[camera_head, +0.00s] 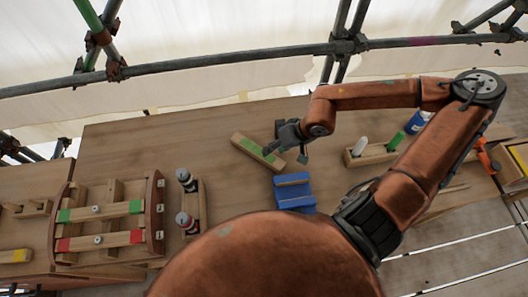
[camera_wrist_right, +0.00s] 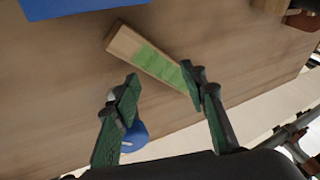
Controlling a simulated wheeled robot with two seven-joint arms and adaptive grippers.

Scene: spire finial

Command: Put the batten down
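The batten (camera_head: 258,151) is a pale wooden bar with a green patch on its top. It lies tilted on the wooden table in the middle of the head view, and also shows in the right wrist view (camera_wrist_right: 150,58). My right gripper (camera_head: 296,146) is at the batten's right end. In the right wrist view its fingers (camera_wrist_right: 166,98) are spread apart with a clear gap. The right finger covers one end of the batten, and I see no finger closed around it. Whether a finger touches it I cannot tell. My left gripper is out of view.
A blue block (camera_head: 293,192) stands just in front of the batten. To the left is a wooden frame (camera_head: 154,215) holding bars with green and red ends, with a rack (camera_head: 196,205) beside it. A wooden holder (camera_head: 372,155) is at the right. Scaffold pipes (camera_head: 220,64) run behind the table.

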